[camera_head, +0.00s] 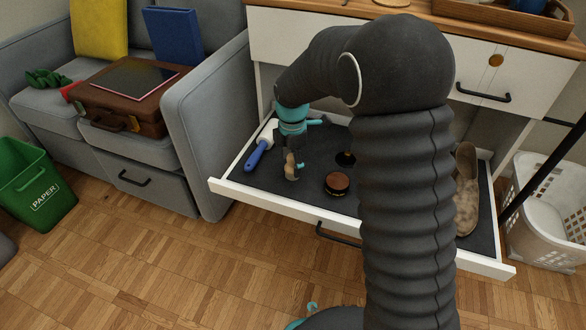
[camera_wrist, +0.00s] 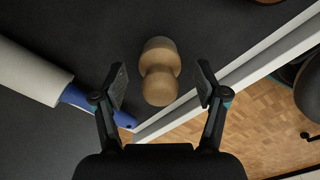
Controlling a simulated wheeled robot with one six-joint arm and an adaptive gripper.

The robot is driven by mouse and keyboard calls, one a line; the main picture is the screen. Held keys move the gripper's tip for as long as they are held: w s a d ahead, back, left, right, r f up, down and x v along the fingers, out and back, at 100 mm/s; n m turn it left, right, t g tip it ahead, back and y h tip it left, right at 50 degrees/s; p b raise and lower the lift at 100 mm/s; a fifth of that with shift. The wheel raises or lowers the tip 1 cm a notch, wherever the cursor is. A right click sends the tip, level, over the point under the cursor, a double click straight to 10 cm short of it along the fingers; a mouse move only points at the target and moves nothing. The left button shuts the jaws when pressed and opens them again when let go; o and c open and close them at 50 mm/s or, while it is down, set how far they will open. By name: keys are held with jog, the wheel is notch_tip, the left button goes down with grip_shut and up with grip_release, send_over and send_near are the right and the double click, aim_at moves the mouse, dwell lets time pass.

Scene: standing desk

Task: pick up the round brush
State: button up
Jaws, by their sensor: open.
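A tan wooden piece with a rounded, two-lobed knob shape, which looks like the round brush (camera_wrist: 160,71), lies in the open drawer; its bristles cannot be made out. In the wrist view it is between and slightly beyond the fingertips of my gripper (camera_wrist: 162,88), with a gap on each side. My gripper is open and empty. In the head view the round brush (camera_head: 290,168) shows just below my gripper (camera_head: 292,152), at the drawer's left part.
The drawer (camera_head: 272,202) has a raised white front wall close by. A blue-handled roller (camera_head: 256,154) lies left of the brush, a brown round tin (camera_head: 337,184) right of it. A tan shoe (camera_head: 467,190) lies at the far right. My arm hides the drawer's middle.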

notch_tip(320, 180, down, 2)
jog(key=shift+f, duration=0.25)
jog(key=shift+c, duration=0.3)
jog(key=c, duration=1.2)
jog(key=shift+r, duration=0.1)
